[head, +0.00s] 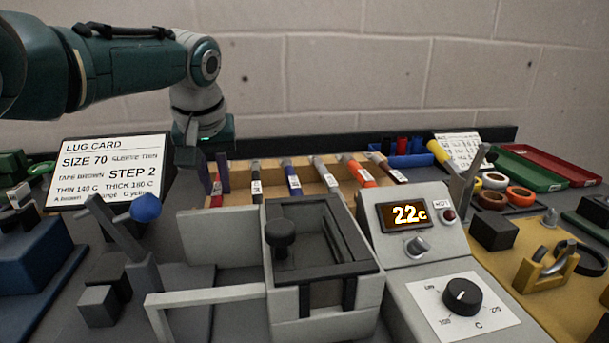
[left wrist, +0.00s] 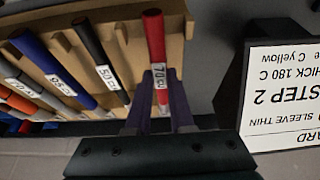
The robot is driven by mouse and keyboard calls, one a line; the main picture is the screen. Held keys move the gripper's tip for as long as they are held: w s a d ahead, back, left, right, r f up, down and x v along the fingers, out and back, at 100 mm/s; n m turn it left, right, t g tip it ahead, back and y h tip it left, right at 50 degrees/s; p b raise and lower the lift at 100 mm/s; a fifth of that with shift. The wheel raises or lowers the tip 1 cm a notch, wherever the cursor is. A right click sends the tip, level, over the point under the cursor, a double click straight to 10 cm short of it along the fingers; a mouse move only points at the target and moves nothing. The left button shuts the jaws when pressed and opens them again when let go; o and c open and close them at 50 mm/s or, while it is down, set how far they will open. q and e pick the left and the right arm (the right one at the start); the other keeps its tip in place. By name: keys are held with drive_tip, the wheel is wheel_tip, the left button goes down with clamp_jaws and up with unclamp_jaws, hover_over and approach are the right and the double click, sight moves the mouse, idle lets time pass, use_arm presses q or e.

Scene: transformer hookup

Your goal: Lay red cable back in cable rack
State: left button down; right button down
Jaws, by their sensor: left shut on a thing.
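The red cable (head: 216,190) has a white label, which reads 70 in the left wrist view (left wrist: 154,40). My left gripper (head: 206,172) is shut on it; in the left wrist view the two dark fingers (left wrist: 160,92) stand on either side of the cable near its label. The tan cable rack (head: 273,182) has slots along its length. The red cable lies at or over its end slot, at the left in the head view; I cannot tell whether it rests on the wood. The rack also shows in the left wrist view (left wrist: 125,62). My right gripper is not in view.
Several other labelled cables, including a blue one (head: 292,178), lie in the rack to the right. A lug card (head: 108,172) stands left of the gripper. A grey press-like fixture (head: 320,250) and a heater unit (head: 425,240) reading 22 stand in front.

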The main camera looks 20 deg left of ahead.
use_arm(q)
drive_tip(key=shift+f, duration=0.1)
drive_tip(key=c, duration=0.7)
unclamp_jaws()
wheel_tip(320, 180, up, 7)
drive_tip(key=p, duration=0.7)
